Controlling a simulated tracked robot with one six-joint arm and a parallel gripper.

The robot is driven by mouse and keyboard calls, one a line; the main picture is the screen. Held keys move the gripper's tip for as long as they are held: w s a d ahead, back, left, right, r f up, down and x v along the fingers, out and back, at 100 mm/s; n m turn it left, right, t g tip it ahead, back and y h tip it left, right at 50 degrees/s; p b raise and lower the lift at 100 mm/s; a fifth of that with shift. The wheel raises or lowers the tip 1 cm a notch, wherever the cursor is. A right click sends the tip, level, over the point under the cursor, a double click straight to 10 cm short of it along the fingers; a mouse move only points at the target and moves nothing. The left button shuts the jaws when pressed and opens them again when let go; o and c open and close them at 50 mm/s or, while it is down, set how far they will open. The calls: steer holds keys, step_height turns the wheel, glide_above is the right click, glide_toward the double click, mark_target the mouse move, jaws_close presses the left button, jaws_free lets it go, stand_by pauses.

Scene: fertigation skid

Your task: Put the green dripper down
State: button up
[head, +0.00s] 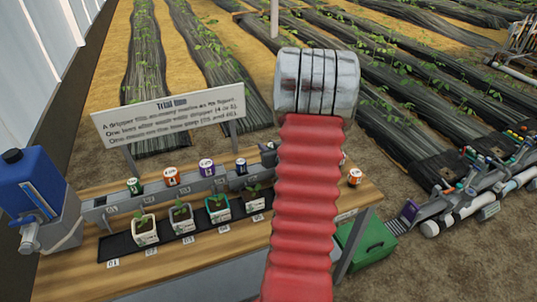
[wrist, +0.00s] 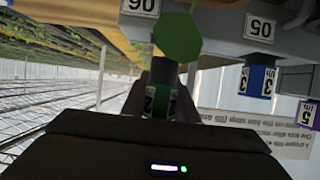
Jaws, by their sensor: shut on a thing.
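In the wrist view a green-banded dripper (wrist: 159,102) with a white number label sits between the fingers of my gripper (wrist: 170,106). My gripper is shut on it, close to the rail (wrist: 215,48) with plates 06 (wrist: 140,6) and 05 (wrist: 260,27). Whether the dripper touches the rail I cannot tell. In the head view my red arm hides my gripper and the held dripper. Another green-labelled dripper (head: 134,186) stands at the left of the bench rail.
The bench (head: 82,262) carries several potted seedlings on a black tray (head: 120,246). A blue tank (head: 32,180) stands left, a sign (head: 172,116) behind. A blue dripper (wrist: 262,80) and a purple one (wrist: 312,112) are near my gripper. A green box (head: 366,246) is right.

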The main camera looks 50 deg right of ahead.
steer(key=shift+f, duration=1.9)
steer(key=shift+f, duration=0.1)
steer(key=o, duration=1)
steer(key=shift+s+a+r, duration=0.15)
steer(key=shift+s+r, duration=0.2)
steer(key=shift+s, duration=0.05)
steer(key=v, duration=1.1)
